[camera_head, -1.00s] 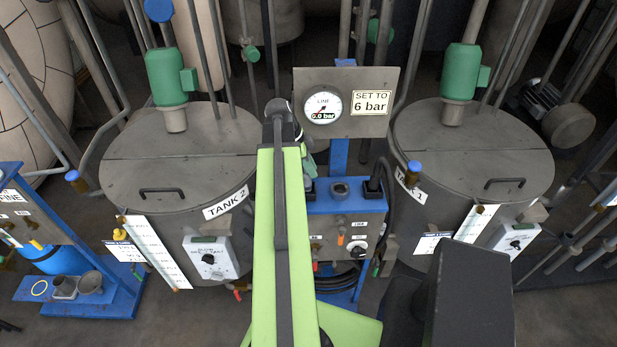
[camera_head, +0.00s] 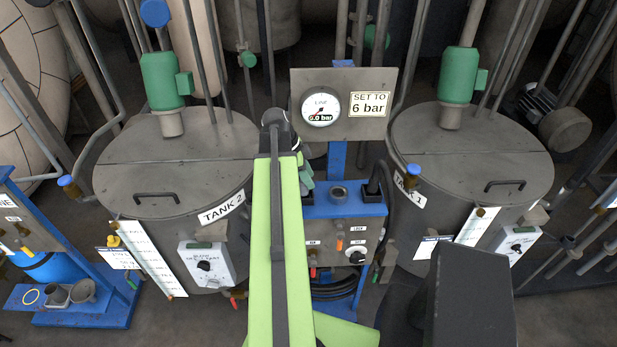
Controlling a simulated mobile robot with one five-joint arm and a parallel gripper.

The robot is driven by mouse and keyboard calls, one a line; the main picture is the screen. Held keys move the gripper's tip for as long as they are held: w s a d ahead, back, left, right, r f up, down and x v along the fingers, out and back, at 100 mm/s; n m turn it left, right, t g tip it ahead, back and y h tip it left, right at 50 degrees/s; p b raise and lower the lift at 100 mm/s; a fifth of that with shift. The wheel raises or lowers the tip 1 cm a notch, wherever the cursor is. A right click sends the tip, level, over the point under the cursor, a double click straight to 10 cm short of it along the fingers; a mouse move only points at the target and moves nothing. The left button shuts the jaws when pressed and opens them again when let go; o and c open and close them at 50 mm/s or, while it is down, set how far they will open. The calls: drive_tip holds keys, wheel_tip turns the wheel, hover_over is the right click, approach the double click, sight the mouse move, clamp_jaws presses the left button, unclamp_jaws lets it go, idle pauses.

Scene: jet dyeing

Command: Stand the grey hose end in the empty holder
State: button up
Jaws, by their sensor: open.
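My green arm (camera_head: 274,240) reaches forward over the blue stand between the two tanks. Only a small part of my gripper (camera_head: 306,178) shows, dark and teal beside the far end of the arm, over the stand's left side. It is open; the arm hides most of it. On the blue stand top (camera_head: 318,210) is a round grey holder (camera_head: 339,192) with a dark opening and nothing visible standing in it. To its right a black hose (camera_head: 388,170) arches up from a dark fitting (camera_head: 373,190). I cannot make out the grey hose end; the arm covers the stand's left part.
A gauge panel (camera_head: 343,105) marked 6 bar rises behind the stand. Tank 2 (camera_head: 165,190) is left and Tank 1 (camera_head: 470,165) right, close to the stand. Coiled hose (camera_head: 335,288) hangs below.

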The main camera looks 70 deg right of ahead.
drive_tip(key=p+v, duration=1.1)
drive_tip(key=v, duration=0.1)
